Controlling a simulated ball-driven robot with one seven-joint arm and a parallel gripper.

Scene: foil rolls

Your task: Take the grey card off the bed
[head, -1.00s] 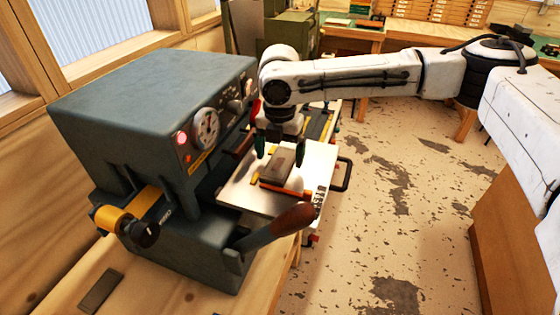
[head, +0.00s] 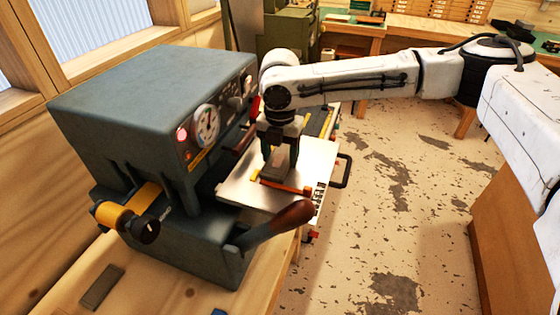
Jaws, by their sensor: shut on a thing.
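The grey card (head: 274,167) is over the middle of the pale metal bed (head: 243,194) of the dark press, partly hidden by my fingers. My gripper (head: 281,160) points down over the bed and is shut on the grey card. I cannot tell whether the card still touches the bed. An orange strip (head: 286,187) with a yellow piece at its left end lies on the bed just in front of the card.
The blue-grey press (head: 140,105) with a lit red lamp stands left of the bed. A brown-handled lever (head: 285,220) sticks out in front of the bed. A dark flat piece (head: 102,287) lies on the wooden bench. Open floor is to the right.

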